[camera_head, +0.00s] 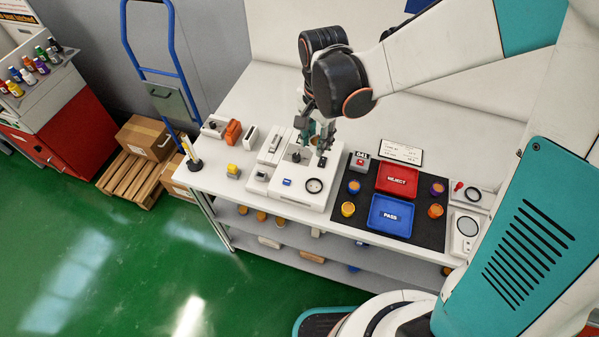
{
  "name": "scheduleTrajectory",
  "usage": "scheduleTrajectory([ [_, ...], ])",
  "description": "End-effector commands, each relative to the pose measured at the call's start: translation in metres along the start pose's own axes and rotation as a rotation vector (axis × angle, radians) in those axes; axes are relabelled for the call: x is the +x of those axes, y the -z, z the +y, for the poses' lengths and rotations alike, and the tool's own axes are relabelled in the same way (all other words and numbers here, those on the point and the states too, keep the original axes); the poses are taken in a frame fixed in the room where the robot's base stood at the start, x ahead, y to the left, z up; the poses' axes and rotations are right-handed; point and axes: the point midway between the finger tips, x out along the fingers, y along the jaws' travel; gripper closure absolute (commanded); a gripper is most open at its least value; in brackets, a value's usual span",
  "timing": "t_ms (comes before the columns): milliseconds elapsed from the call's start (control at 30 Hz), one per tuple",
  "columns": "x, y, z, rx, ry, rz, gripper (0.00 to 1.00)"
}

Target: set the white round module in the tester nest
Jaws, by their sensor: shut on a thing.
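My gripper (318,141) points down over the back of the white tester (290,197). Its dark fingers are shut on a small pale thing (313,128), mostly hidden between them. I cannot make out for certain that it is the white round module, and no other loose white round module shows on the table.
Right of the tester, a black mat (343,209) holds a red REJECT tray (397,180), a blue PASS tray (391,215) and several orange, yellow and purple round modules. White devices (466,228) stand at the right end.

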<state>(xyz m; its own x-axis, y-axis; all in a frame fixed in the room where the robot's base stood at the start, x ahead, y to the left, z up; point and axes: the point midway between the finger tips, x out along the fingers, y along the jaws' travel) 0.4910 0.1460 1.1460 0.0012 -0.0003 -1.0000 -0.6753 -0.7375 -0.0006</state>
Motion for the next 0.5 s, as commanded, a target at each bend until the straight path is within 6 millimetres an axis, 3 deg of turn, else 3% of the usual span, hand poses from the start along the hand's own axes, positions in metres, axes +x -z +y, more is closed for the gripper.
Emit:
scheduleTrajectory([
  [500, 0.117, 0.001, -0.001, -0.001, 0.0, 0.0, 0.97],
])
